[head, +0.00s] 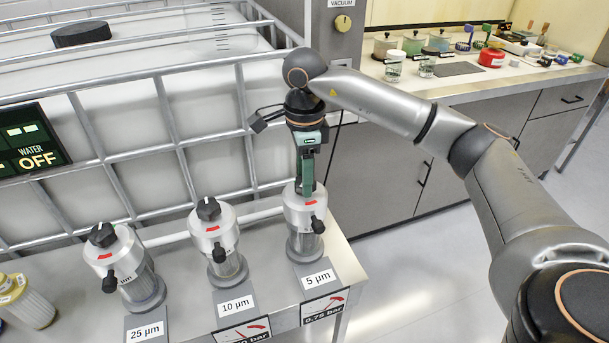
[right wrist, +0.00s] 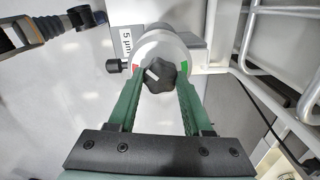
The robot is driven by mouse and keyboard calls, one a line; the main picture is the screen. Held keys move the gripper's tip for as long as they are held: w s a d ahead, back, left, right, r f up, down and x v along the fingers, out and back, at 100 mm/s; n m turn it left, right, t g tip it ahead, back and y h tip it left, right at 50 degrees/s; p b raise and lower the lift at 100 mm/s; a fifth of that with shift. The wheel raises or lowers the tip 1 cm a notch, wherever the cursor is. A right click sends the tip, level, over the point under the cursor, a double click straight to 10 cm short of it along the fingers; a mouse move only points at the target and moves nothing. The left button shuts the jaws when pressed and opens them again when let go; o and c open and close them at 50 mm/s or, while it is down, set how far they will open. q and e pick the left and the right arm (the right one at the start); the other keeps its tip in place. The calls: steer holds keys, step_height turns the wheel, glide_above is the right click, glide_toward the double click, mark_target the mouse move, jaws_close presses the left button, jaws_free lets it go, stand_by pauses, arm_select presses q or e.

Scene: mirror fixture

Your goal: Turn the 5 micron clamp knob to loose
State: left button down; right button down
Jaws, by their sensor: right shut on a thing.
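The 5 µm filter housing (head: 303,222) stands at the right end of the bench, with a grey cap and a red mark on its front. Its black clamp knob (right wrist: 165,76) shows in the right wrist view, with a white line on its left part, on the side of the red mark (right wrist: 135,67); a green mark (right wrist: 184,66) is at the right. My right gripper (head: 306,184) points down from above and is shut on the knob; its fingers (right wrist: 160,95) lie at both sides. In the head view the fingers hide the knob. My left gripper is out of view.
The 10 µm housing (head: 221,245) and 25 µm housing (head: 122,265) stand to the left, each with a black top knob. A metal cage (head: 170,120) rises behind. A 5 µm label (head: 318,279) and a 0.75 bar sign (head: 324,306) are in front.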

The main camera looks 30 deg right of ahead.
steer(key=n, duration=0.5)
steer(key=shift+n, duration=2.1)
steer(key=shift+c, duration=1.6)
jaws_free()
steer(key=shift+b, duration=0.3)
step_height(320, 180, up, 12)
steer(key=p, duration=0.2)
steer(key=shift+r, duration=0.25)
